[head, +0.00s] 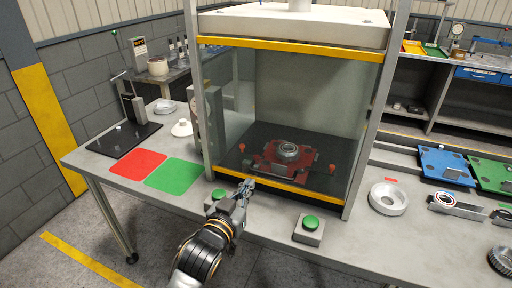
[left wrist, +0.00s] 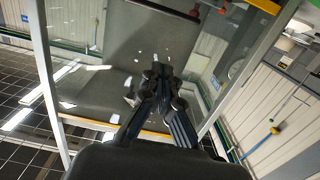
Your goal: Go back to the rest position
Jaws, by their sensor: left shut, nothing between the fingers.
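My left arm comes up from the bottom of the head view. Its gripper (head: 248,185) is shut and empty, just in front of the press's lower yellow bar, close to the left green button (head: 218,195), which the arm partly hides. In the left wrist view the gripper's fingers (left wrist: 158,72) are together, pointing at the clear panel of the press. My right gripper is not in view.
The press (head: 290,28) encloses a red fixture (head: 290,158). A second green button (head: 309,225) stands right of my arm. Red (head: 138,163) and green (head: 174,176) mats lie left. A metal ring (head: 388,198), blue pallet (head: 445,166) and green pallet (head: 492,172) are right.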

